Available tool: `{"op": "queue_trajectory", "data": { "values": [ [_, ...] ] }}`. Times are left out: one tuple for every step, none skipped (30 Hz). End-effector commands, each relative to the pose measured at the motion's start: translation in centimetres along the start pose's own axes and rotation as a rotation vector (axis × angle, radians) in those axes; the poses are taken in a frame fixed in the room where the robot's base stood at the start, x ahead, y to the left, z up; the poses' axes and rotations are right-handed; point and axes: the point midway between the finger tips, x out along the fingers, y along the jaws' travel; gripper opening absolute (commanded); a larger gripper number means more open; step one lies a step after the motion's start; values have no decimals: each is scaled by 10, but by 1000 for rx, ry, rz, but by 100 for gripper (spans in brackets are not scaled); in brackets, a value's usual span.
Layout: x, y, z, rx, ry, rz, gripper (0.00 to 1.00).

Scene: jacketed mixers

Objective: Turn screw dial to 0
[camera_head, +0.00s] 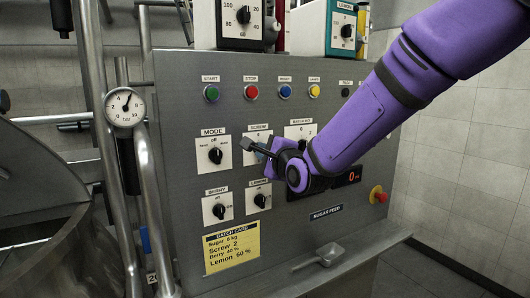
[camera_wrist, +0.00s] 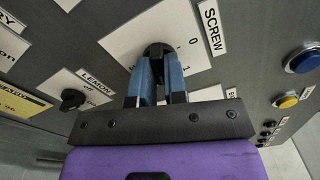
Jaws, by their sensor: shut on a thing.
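The screw dial's black knob (camera_wrist: 155,49) sits on a white plate under the SCREW label in the wrist view. I cannot tell clearly which mark the knob points at.
The mode dial (camera_head: 215,155) is left of the screw dial, with the berry dial (camera_head: 218,210) and lemon dial (camera_head: 259,199) below. Coloured buttons, including the red stop button (camera_head: 251,92), line the panel above. A red emergency knob (camera_head: 378,195) is at right. A batch card (camera_head: 231,247) reads Screw 2.

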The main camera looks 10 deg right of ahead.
Motion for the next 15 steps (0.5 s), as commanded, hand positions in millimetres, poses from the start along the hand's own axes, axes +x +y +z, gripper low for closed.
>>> {"op": "queue_trajectory", "data": {
  "values": [
    [0, 1, 0, -38, -1, 2, 0],
    [0, 1, 1, -66, -1, 2, 0],
    [0, 1, 1, -103, -1, 2, 0],
    [0, 1, 1, -131, -1, 2, 0],
    [0, 1, 1, -160, -1, 2, 0],
    [0, 1, 1, -198, -1, 2, 0],
    [0, 1, 0, -227, -1, 2, 0],
    [0, 1, 0, -255, -1, 2, 0],
    [0, 1, 0, -293, -1, 2, 0],
    [0, 0, 0, -322, -1, 2, 0],
    [0, 0, 0, -351, -1, 2, 0],
    [0, 0, 0, -389, 0, 2, 0],
    [0, 0, 0, -418, 0, 2, 0],
    [0, 0, 0, -446, 0, 2, 0],
    [0, 0, 0, -484, 0, 2, 0]
  ]
}}
